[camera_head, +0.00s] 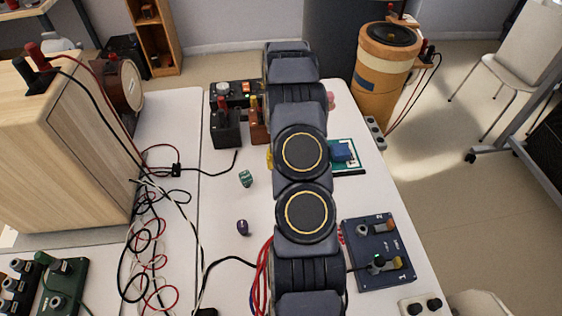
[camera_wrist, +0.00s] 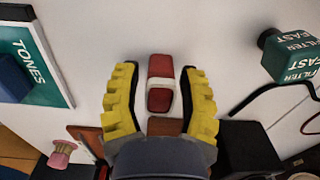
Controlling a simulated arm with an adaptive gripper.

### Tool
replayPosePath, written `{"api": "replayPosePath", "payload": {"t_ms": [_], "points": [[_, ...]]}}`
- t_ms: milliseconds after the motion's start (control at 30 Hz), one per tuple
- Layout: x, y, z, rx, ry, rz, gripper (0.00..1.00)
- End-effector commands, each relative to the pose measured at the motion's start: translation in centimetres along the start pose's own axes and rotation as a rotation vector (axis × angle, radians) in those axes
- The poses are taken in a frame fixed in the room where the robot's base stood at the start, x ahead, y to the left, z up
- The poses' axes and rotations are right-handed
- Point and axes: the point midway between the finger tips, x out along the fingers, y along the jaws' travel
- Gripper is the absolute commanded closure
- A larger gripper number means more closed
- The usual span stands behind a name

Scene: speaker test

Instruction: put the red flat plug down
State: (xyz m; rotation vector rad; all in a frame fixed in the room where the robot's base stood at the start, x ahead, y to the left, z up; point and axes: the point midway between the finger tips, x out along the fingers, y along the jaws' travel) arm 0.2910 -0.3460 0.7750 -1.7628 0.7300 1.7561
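A red flat piece with a white band (camera_wrist: 160,68), which looks like the red flat plug, shows in the wrist view between the fingers of my gripper (camera_wrist: 161,92). My gripper has two ribbed yellow fingers with dark inner pads. The fingers stand apart, with a gap on the left of the red piece and a thin one at its upper right. I cannot tell whether the piece lies on the white table (camera_wrist: 215,35). In the head view my arm hides the plug and nearly all of the gripper; only a bit of yellow shows.
A green lettered cube (camera_wrist: 290,55) is right of the gripper, also in the head view (camera_head: 246,178). A "TONES" board (camera_wrist: 40,60) is at left. A black box (camera_head: 227,130) and brown block (camera_head: 260,132) stand behind.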

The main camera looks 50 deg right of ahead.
Motion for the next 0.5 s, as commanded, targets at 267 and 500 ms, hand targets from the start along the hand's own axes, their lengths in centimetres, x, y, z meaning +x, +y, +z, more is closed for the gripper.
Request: {"api": "replayPosePath", "payload": {"t_ms": [267, 500], "points": [[-0.6, 0.0, 0.0, -0.001, 0.001, 0.0, 0.6], [-4.0, 0.0, -0.2, 0.0, 0.008, 0.001, 0.6]]}}
